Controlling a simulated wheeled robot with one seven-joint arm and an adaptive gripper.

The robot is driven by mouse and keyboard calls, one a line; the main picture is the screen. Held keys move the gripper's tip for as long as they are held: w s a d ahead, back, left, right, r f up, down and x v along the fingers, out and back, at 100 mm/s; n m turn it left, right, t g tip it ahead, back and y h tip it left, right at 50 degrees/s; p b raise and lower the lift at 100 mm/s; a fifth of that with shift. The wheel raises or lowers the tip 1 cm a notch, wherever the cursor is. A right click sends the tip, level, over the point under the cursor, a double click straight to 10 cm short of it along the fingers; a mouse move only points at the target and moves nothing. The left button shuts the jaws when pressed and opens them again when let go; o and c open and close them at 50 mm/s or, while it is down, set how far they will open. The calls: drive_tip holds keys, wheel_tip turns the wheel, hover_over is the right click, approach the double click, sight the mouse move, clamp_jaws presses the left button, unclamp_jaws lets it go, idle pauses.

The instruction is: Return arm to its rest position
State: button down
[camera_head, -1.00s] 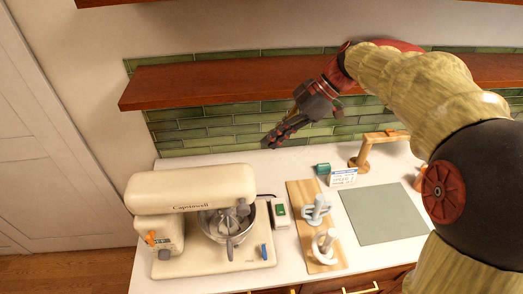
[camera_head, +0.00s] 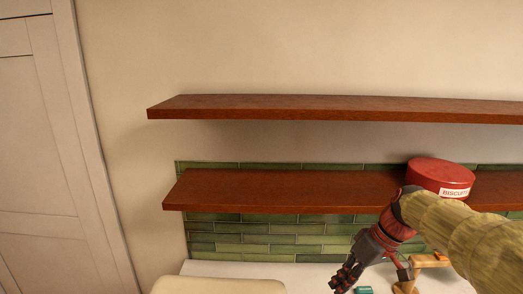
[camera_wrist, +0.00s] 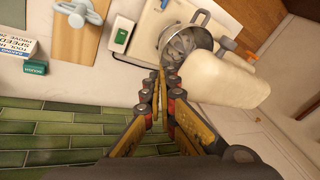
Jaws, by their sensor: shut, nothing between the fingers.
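My gripper (camera_head: 343,283) is at the bottom of the head view, below the lower shelf and in front of the green tiles. In the wrist view my gripper (camera_wrist: 161,78) has its fingers brought together, with nothing between them. The fingertips point toward the counter and the mixer's bowl (camera_wrist: 172,40), apart from it. My arm comes in from the right of the head view.
A lower shelf (camera_head: 270,190) and upper shelf (camera_head: 320,107) run along the wall. A red biscuit tin (camera_head: 430,172) stands on the lower one, near my arm. A cream mixer (camera_wrist: 228,85) and small boxes (camera_wrist: 20,35) stand on the counter (camera_wrist: 95,82).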

drive_tip(key=s+f+m+t+h+b, duration=0.2)
drive_tip(key=s+f+b, duration=0.4)
drive_tip(key=s, duration=0.3)
drive_tip(key=s+f+m+t+h+b, duration=0.2)
drive_tip(key=s+f+b, duration=0.4)
drive_tip(key=s, duration=0.4)
drive_tip(key=shift+s+a+m+h, duration=0.25)
drive_tip(key=shift+a+m+h, duration=0.1)
drive_tip(key=shift+m, duration=0.25)
